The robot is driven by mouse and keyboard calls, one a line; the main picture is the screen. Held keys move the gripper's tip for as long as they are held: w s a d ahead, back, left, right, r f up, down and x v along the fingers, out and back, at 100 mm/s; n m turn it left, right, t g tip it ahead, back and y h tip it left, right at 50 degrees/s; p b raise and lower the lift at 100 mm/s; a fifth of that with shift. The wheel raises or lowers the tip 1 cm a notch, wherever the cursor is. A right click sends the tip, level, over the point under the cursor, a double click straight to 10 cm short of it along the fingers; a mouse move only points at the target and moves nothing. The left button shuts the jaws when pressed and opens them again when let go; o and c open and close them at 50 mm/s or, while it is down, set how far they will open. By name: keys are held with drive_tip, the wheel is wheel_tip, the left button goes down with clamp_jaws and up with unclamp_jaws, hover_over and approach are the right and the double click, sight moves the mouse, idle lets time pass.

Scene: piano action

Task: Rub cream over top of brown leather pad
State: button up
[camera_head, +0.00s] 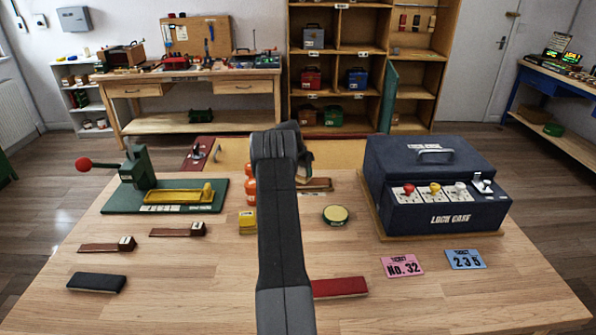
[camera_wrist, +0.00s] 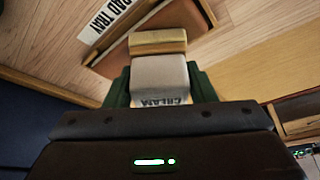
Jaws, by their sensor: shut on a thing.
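My gripper (camera_wrist: 160,88) has its green fingers shut on a pale block marked CREAM (camera_wrist: 160,72), with a tan end piece (camera_wrist: 158,42) at its far side. The brown leather pad (camera_wrist: 182,17) lies just beyond that end, beside a white label reading "PAD TRAY" (camera_wrist: 105,18). I cannot tell whether the block touches the pad. In the head view the pad (camera_head: 318,185) shows partly behind my arm, at the table's far side. My arm hides most of the gripper there.
A round yellow-topped tin (camera_head: 336,214), an orange bottle (camera_head: 250,186) and a yellow box (camera_head: 247,221) stand near my arm. A dark blue lock case (camera_head: 436,215) is at right, a green press (camera_head: 140,170) at left.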

drive_tip(key=shift+d+f+b, duration=0.2)
drive_tip(key=shift+d+b, duration=0.2)
drive_tip(key=shift+d, duration=2.95)
drive_tip(key=shift+d+r, duration=0.1)
drive_tip(key=shift+d, duration=1.85)
drive_tip(key=shift+a+b, duration=1.05)
drive_tip(key=shift+a, duration=6.85)
wheel_tip(320, 180, up, 6)
drive_tip(key=p, duration=0.3)
